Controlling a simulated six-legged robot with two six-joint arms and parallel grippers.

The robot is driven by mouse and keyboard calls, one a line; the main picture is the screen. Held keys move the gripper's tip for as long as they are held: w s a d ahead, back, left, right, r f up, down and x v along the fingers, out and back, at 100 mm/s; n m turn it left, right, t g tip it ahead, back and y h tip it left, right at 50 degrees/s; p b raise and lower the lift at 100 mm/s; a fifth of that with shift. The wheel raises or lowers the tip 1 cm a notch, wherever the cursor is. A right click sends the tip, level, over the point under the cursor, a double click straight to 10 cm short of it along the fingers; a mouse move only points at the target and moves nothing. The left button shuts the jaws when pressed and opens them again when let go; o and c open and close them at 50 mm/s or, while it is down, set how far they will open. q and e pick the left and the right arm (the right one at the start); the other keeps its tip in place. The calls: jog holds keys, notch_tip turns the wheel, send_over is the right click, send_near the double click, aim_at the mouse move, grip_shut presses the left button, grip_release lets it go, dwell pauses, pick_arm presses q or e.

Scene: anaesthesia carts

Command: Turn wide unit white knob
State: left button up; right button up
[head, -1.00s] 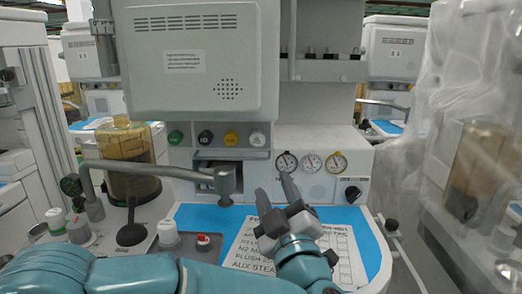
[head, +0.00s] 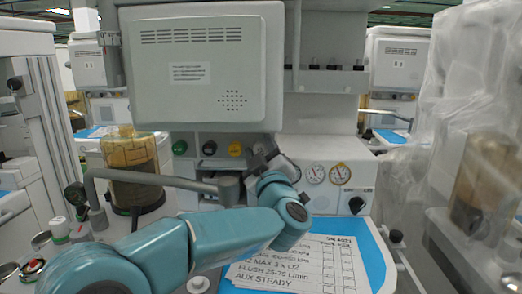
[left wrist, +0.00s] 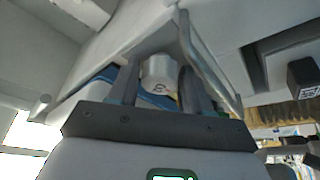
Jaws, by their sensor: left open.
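The wide unit (head: 205,70) stands in front of me with a row of knobs below its grey box: green (head: 179,147), black (head: 209,147) and yellow (head: 234,149). My left gripper (head: 260,150) is at the right end of this row and hides the white knob's place in the head view. In the left wrist view, a white knob (left wrist: 160,74) with a dark mark on its face lies between the two spread fingers of my left gripper (left wrist: 160,90). Whether either finger touches it I cannot tell. My right gripper is out of view.
A grey bent metal arm (head: 155,179) reaches across at the left, close to my left arm. Round gauges (head: 315,173) and a black knob (head: 357,204) are to the right. A printed sheet (head: 300,262) lies on the blue mat (head: 372,262). Clear plastic sheeting (head: 455,110) hangs at far right.

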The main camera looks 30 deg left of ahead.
pick_arm(q)
jog(key=c, duration=0.8)
jog(key=shift+o, duration=0.2)
jog(key=shift+n, duration=0.5)
